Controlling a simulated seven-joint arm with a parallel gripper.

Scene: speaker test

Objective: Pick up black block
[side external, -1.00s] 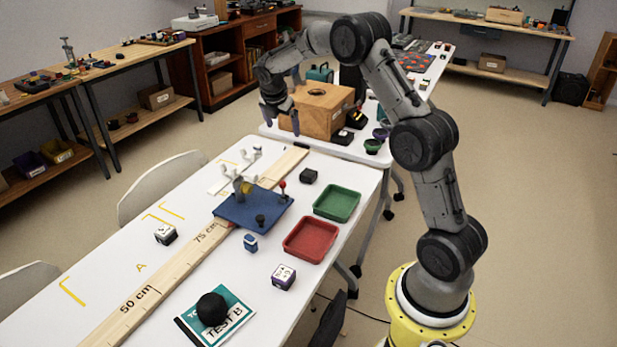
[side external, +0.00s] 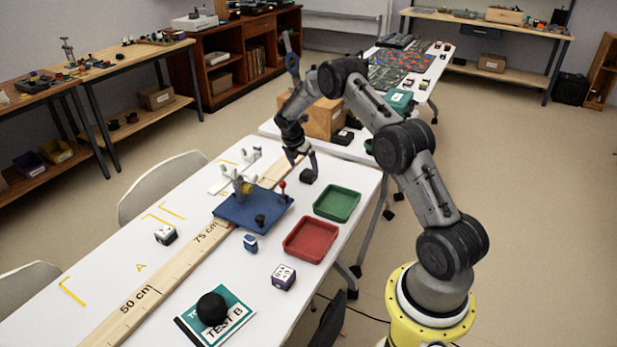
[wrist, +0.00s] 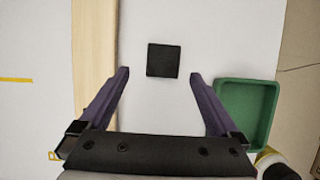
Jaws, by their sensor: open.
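The black block (side external: 307,176) lies on the white table near its far end, behind the green tray. In the wrist view the black block (wrist: 163,60) shows as a dark square on the bare white surface. My gripper (side external: 303,163) is just above the block in the side external view. In the wrist view my gripper (wrist: 158,74) has its two purple fingers spread wide, with nothing between them. The block appears roughly centred between the fingers, a little beyond their tips. The exact height above the block is hard to tell.
The green tray (side external: 337,204) stands close by, and the red tray (side external: 311,240) is nearer. A blue board (side external: 252,207) with pegs and a long wooden ruler (side external: 166,274) lie to the left. A wooden box (side external: 325,120) stands on the table behind.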

